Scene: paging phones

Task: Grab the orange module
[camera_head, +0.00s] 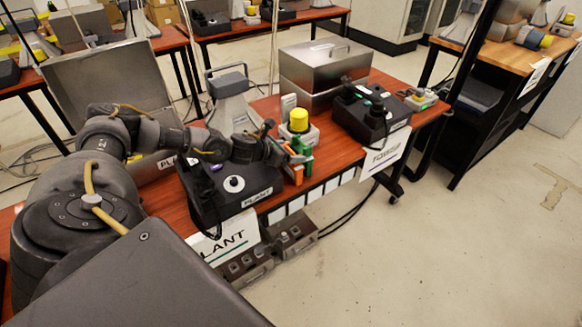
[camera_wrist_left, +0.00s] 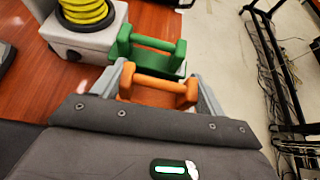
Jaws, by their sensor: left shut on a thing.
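The orange module (camera_wrist_left: 160,91) has a handle-like bar and sits between the two fingers of my left gripper (camera_wrist_left: 162,88) in the left wrist view. The gripper is shut on it. In the head view the orange module (camera_head: 298,175) shows at the front edge of the table, with my left gripper (camera_head: 287,152) at it. The arm partly covers this spot. A green module (camera_wrist_left: 150,50) of similar shape is just beyond the orange one in the wrist view. I cannot tell whether the orange module is clear of the table. My right gripper is not in view.
A white box with a yellow ribbed top (camera_head: 299,121) stands close behind the modules. A metal case (camera_head: 322,65) is behind. Open floor lies in front.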

